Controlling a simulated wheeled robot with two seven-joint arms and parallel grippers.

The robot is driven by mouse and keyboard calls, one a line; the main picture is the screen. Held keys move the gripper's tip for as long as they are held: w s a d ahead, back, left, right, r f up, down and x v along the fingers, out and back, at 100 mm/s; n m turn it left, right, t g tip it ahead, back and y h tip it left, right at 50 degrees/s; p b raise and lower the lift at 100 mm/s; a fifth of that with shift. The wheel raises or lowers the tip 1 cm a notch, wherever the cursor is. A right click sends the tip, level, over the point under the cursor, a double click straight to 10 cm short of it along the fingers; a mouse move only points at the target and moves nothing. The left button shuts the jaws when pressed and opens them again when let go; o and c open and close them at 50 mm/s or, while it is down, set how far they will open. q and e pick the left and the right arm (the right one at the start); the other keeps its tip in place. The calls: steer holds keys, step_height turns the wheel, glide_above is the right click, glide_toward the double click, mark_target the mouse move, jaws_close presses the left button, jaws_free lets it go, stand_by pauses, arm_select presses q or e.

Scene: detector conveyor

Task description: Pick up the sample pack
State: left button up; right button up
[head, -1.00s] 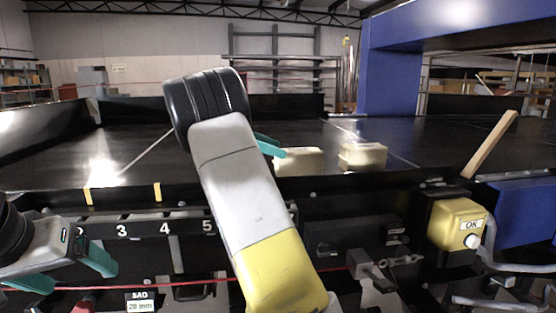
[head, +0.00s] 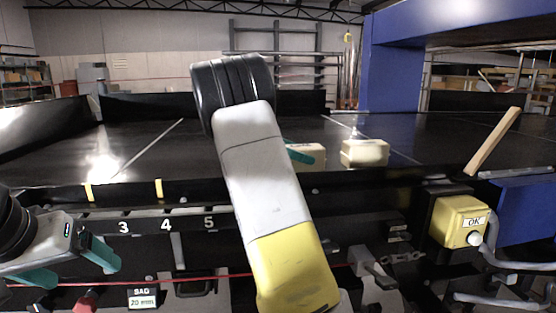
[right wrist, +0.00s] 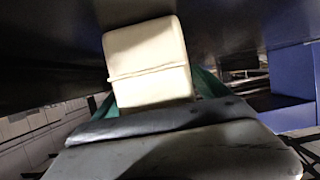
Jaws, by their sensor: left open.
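Two cream packs rest on the black belt in the head view: a nearer-left pack (head: 312,155), partly hidden by my right arm, and a right pack (head: 364,153). I cannot tell which is the sample pack by a label. My right gripper (head: 298,157) is at the left pack, a teal finger against its visible left part. In the right wrist view a cream pack (right wrist: 150,70) stands between the teal fingers of the right gripper (right wrist: 155,98); whether they press on it is unclear. My left gripper (head: 68,267) is open and empty at the lower left, before the conveyor.
The conveyor's front rail (head: 130,192) carries numbers and yellow marks. A blue frame (head: 393,75) rises behind the packs. The belt's left part is free.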

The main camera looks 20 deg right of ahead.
jaws_close()
steer(key=shift+r, duration=0.1)
